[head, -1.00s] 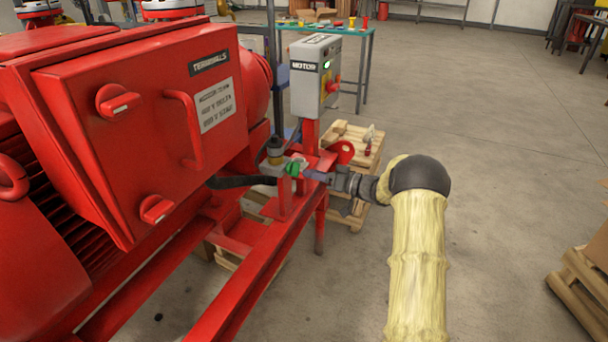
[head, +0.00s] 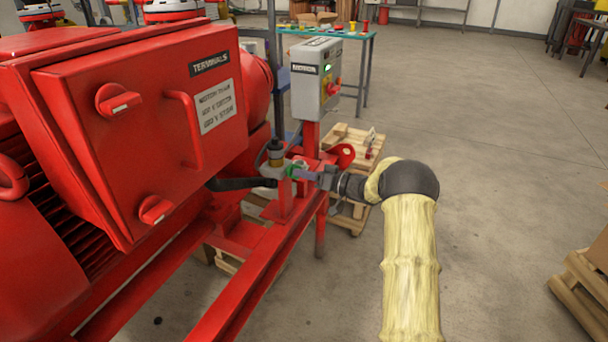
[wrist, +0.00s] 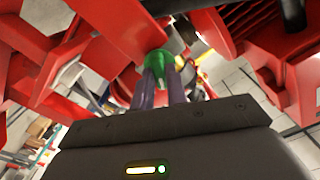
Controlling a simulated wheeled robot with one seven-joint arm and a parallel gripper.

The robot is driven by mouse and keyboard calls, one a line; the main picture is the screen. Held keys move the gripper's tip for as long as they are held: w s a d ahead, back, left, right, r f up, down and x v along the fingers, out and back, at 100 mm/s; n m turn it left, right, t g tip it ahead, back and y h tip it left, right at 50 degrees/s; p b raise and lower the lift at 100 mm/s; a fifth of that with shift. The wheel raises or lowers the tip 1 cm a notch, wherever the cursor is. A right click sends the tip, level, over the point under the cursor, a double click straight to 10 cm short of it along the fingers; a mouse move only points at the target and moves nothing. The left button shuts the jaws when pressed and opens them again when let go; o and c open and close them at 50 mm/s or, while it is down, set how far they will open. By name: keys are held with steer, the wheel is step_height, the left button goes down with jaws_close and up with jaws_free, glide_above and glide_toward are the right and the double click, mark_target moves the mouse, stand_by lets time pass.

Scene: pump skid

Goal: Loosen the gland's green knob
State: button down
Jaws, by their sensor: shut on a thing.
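The gland's green knob (head: 298,169) sits on the red skid frame near the end of a black cable, in the middle of the head view. In the wrist view the green knob (wrist: 160,68) lies between the tips of my two purple-grey fingers. My gripper (head: 308,174) reaches it from the right and is shut on it. The fingers hide part of the knob, and the gland's body is mostly hidden.
The large red terminal box (head: 150,120) stands to the left of the knob. A grey motor control box (head: 316,78) on a red post stands behind it. Wooden pallets (head: 350,145) lie beyond the frame. The floor (head: 490,130) at right is open.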

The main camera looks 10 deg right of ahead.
steer(key=shift+n, duration=0.5)
steer(key=shift+f+n+b, duration=0.1)
steer(key=shift+n+b, duration=5.6)
steer(key=shift+n, duration=5.8)
steer(key=c, duration=1.4)
jaws_free()
